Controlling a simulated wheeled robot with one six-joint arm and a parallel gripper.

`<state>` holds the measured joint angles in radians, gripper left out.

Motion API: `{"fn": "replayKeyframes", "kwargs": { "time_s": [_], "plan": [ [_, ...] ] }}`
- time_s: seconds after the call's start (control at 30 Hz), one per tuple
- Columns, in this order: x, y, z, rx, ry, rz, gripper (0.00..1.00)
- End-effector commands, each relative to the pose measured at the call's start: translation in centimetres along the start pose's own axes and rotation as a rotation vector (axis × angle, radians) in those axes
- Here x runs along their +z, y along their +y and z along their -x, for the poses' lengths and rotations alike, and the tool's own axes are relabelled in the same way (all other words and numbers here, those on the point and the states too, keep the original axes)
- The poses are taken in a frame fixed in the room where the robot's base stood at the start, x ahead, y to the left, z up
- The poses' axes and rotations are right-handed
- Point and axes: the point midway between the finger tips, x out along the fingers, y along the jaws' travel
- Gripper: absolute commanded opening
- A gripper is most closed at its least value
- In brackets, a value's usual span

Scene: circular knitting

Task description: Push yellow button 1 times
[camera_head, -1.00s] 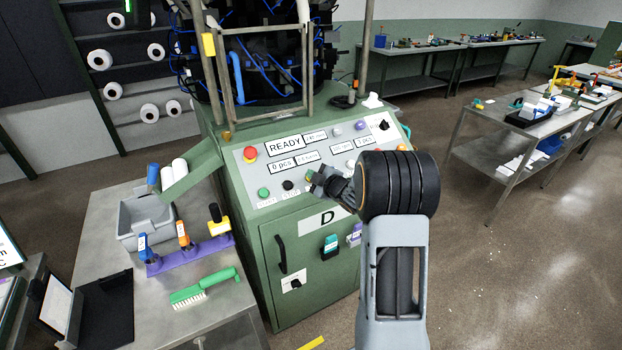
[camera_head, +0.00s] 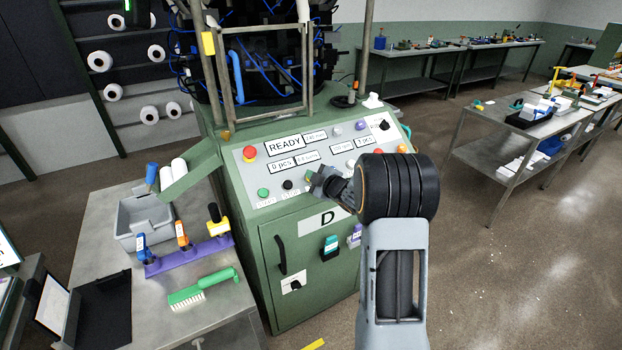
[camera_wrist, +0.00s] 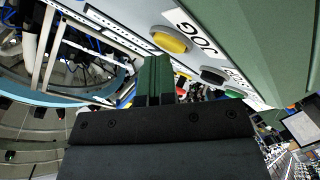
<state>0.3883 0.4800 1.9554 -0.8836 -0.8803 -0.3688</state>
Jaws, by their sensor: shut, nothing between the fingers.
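The yellow button (camera_wrist: 168,39) is a round cap in a pale ring on the machine's panel, beside the label JOG in the wrist view. My gripper (camera_wrist: 158,60) is shut and empty, its fingertips close to the yellow button. I cannot tell whether they touch it. In the head view my gripper (camera_head: 314,180) is at the lower middle of the grey control panel (camera_head: 262,198), and my wrist hides part of that panel. The yellow button is mostly hidden there.
A black button (camera_wrist: 212,76) and a green button (camera_wrist: 235,94) sit in the same row. A red emergency knob (camera_head: 250,152) is at the panel's upper left. A steel table with a grey bin (camera_head: 144,222) and green brush (camera_head: 203,289) stands left.

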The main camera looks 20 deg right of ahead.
Motion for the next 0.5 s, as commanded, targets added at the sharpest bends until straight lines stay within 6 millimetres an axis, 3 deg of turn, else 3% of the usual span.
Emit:
{"fn": "replayKeyframes", "kwargs": {
  "time_s": [0.5],
  "plan": [
    [-0.51, 0.55, 0.72, 0.000, -0.001, 0.000, 0.00]
  ]
}}
